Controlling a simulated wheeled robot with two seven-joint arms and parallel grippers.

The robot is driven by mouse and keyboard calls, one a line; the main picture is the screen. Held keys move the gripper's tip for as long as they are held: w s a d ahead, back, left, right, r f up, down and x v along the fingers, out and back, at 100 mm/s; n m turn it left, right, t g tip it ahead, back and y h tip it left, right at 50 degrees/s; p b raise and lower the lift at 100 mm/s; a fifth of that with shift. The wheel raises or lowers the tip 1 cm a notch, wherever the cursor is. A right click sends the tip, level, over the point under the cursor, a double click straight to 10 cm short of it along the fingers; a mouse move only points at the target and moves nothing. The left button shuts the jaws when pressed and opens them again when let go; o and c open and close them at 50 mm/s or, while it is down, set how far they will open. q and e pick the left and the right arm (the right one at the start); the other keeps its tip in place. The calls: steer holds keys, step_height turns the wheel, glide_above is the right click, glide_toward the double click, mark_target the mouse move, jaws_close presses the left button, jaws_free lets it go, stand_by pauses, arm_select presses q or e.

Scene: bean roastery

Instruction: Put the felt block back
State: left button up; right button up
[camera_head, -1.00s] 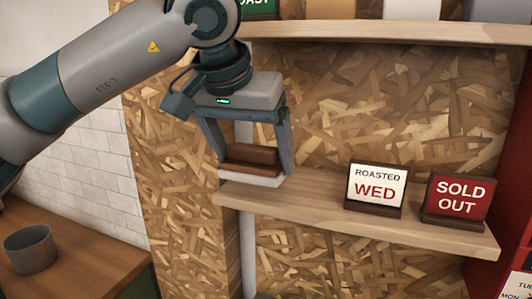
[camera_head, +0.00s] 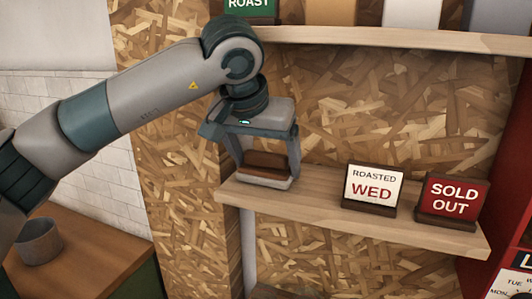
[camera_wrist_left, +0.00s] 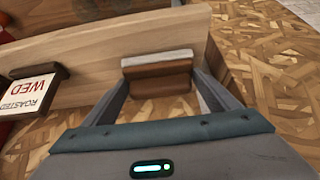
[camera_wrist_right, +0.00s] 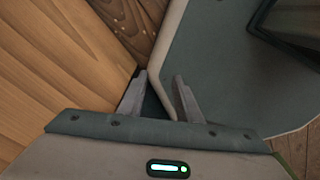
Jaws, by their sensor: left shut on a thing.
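The felt block (camera_head: 268,166) has a brown wooden body with a pale felt layer underneath. My left gripper (camera_head: 266,172) is shut on it, one finger on each side. The block is upright over the left end of the lower wooden shelf (camera_head: 320,205); I cannot tell whether the felt touches the board. In the left wrist view the block (camera_wrist_left: 157,78) sits between the fingertips, overlapping the shelf end. My right gripper (camera_wrist_right: 158,85) shows only in its own wrist view, fingers apart with nothing clearly held.
A "ROASTED WED" sign (camera_head: 374,187) and a red "SOLD OUT" sign (camera_head: 451,197) stand on the shelf's right half. The shelf between block and signs is clear. An upper shelf (camera_head: 390,38) hangs above. A grey cup (camera_head: 38,242) stands on a counter at lower left.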

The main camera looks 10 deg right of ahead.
arm_select(q)
steer(key=shift+w+f, duration=0.1)
steer(key=shift+f, duration=0.15)
steer(key=o, duration=1)
arm_select(e)
steer(key=shift+d, duration=0.35)
arm_select(q)
steer(key=shift+r, duration=0.2)
arm_select(e)
steer(key=shift+r, duration=0.1)
